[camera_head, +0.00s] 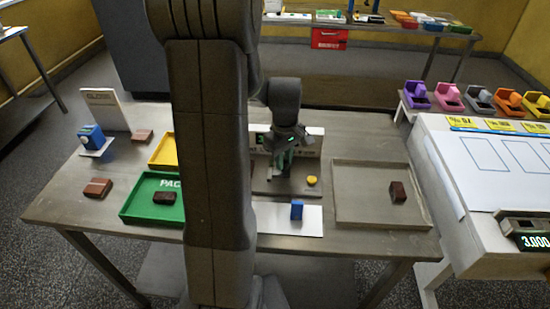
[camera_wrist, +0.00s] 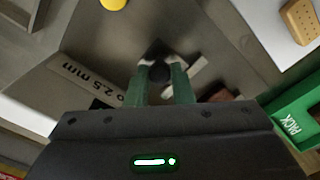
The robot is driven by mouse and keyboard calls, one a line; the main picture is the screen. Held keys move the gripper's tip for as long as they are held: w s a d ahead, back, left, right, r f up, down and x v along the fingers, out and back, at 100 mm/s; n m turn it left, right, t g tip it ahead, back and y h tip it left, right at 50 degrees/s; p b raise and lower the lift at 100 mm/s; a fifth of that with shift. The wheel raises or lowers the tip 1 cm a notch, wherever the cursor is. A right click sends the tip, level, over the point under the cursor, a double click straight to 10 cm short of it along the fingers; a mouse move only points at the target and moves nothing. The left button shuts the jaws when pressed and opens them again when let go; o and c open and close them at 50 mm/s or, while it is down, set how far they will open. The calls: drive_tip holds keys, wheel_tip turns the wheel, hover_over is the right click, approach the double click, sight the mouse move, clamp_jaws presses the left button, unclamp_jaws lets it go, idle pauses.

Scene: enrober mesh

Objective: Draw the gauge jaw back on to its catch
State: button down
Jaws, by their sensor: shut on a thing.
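The gauge is a grey plate (camera_head: 262,185) on the table, with a yellow button (camera_head: 312,181) at its right front. In the wrist view its raised edge (camera_wrist: 88,80) carries the marking "2.5 mm". My gripper (camera_head: 283,165) is low over the gauge plate. In the wrist view its green fingers (camera_wrist: 164,76) are shut on a dark round knob (camera_wrist: 157,72). Pale pieces show beside the knob; I cannot tell which part is the jaw. The catch cannot be made out. A brown piece (camera_wrist: 221,94) lies near the fingers, partly hidden by my gripper.
A grey tray (camera_head: 345,217) with a dark brown piece is at right. A green PACK tray (camera_head: 140,205) and a yellow tray (camera_head: 161,155) are at left. My arm hides the middle left.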

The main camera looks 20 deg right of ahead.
sight(285, 162)
drive_tip(key=shift+d, duration=0.15)
drive_tip(key=c, duration=1.3)
unclamp_jaws()
drive_tip(key=shift+s+d, duration=0.1)
drive_tip(key=shift+d, duration=0.05)
drive_tip(key=shift+o, duration=0.2)
drive_tip(key=shift+r, duration=0.1)
wheel_tip(285, 162, up, 14)
drive_tip(key=shift+f, duration=0.2)
wheel_tip(285, 162, down, 14)
drive_tip(key=shift+r, duration=0.1)
drive_tip(key=shift+w+a, duration=0.2)
drive_tip(key=shift+a, duration=0.25)
drive_tip(key=shift+d, duration=0.1)
